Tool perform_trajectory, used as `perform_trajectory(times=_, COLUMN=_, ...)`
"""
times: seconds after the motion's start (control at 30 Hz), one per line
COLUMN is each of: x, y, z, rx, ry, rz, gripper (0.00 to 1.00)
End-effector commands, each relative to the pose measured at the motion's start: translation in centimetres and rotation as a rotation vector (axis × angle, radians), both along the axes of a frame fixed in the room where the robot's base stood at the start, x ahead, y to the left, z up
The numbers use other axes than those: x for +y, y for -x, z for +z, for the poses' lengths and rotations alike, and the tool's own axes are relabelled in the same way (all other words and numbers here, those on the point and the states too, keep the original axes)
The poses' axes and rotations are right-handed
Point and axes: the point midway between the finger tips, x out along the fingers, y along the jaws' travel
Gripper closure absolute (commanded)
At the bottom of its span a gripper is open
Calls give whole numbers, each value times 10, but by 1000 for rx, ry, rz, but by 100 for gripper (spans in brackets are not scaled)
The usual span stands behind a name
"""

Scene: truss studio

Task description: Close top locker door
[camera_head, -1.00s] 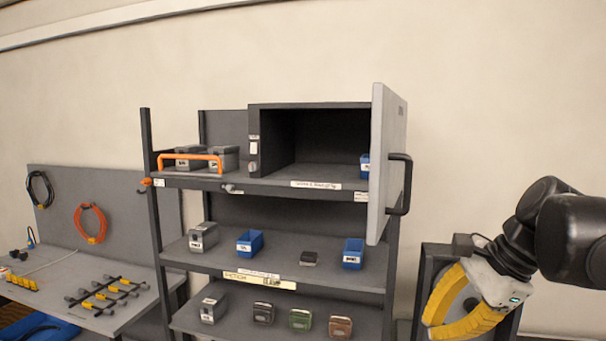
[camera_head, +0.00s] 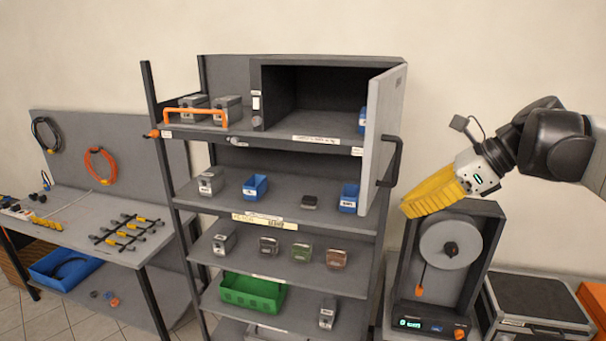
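The top locker (camera_head: 284,88) is a dark box on the top shelf of the rack. Its light grey door (camera_head: 380,125) stands open, swung out toward me on the right side. A black handle (camera_head: 393,163) is on the door's right face. Inside the locker is a blue bin (camera_head: 362,120), partly hidden by the door. My gripper (camera_head: 424,204), with yellow fingers, is to the right of the door, a little below the handle and apart from it. The fingers are seen edge-on, so I cannot tell whether they are open or shut.
A device with a round grey reel (camera_head: 450,250) stands just below my gripper. Lower shelves hold small bins and a green crate (camera_head: 252,292). An orange bar (camera_head: 196,114) fronts the bins left of the locker. A tool bench (camera_head: 100,220) is at left.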

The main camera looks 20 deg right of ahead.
Motion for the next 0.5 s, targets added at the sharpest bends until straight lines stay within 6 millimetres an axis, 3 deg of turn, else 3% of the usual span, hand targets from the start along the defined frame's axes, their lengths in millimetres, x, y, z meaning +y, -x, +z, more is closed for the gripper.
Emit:
perform_trajectory(times=0.07, x=9, y=-8, z=-9, rx=-1, ry=0, rz=4, gripper=100)
perform_trajectory(times=0.2, x=25, y=-22, z=-8, rx=-1, ry=0, rz=4, gripper=100)
perform_trajectory(times=0.5, x=37, y=-34, z=-10, rx=-1, ry=0, rz=-1, gripper=100)
